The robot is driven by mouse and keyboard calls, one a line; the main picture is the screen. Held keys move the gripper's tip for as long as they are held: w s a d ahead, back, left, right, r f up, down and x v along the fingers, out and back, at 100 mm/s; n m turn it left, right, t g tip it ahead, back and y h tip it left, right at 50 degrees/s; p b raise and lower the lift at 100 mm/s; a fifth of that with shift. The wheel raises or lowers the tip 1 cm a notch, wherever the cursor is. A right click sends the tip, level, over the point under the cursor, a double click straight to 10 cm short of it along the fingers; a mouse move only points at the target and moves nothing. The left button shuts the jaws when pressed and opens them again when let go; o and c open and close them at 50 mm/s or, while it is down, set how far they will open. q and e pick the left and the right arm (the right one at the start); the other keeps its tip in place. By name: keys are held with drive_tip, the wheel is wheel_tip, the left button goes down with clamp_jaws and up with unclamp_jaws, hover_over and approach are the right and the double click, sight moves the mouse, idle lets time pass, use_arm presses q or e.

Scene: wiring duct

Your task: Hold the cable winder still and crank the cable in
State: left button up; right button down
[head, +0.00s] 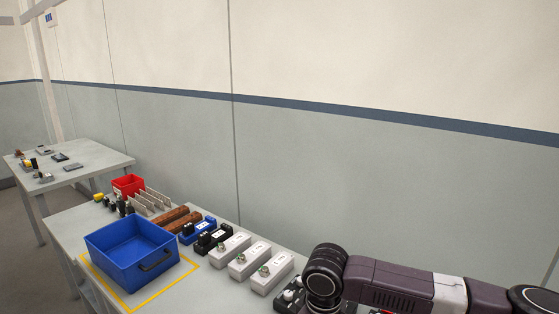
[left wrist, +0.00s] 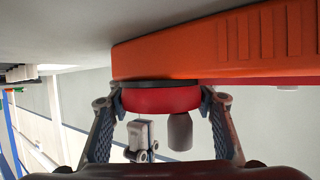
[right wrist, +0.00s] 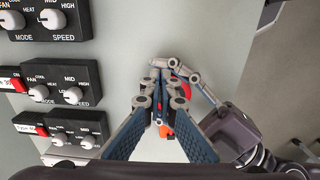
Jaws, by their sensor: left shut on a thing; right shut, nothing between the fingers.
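The cable winder shows in the left wrist view as a large orange ribbed body (left wrist: 240,45), with a round red part (left wrist: 160,98) and a thin black rim beneath it. My left gripper (left wrist: 160,92) is shut on the red part, one finger on each side. In the right wrist view, my right gripper (right wrist: 162,75) is shut and empty, with its fingertips together. Small red and orange bits of the winder (right wrist: 166,131) show behind and between its fingers; most of it is hidden there. I cannot make out the crank or the cable. The head view shows neither gripper nor the winder.
Black control boxes with white knobs (right wrist: 60,80) stand left of my right gripper. In the head view, a blue bin (head: 125,262), brown rolls (head: 172,220) and white boxes (head: 228,250) crowd the table. A second table (head: 100,160) stands far left.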

drive_tip(key=shift+w+a+f, duration=0.1)
drive_tip(key=shift+w+a, duration=0.05)
drive_tip(key=shift+a, duration=0.45)
idle(1.0)
drive_tip(key=shift+s+a, duration=0.1)
drive_tip(key=shift+s, duration=0.2)
drive_tip(key=shift+s+a, duration=0.1)
drive_tip(key=shift+s, duration=0.15)
drive_tip(key=shift+s+a, duration=0.55)
drive_tip(key=shift+s, duration=0.05)
drive_tip(key=shift+a, duration=0.1)
idle(0.4)
drive_tip(key=shift+s, duration=0.2)
drive_tip(key=shift+s+d, duration=0.2)
wheel_tip(320, 180, up, 6)
idle(0.6)
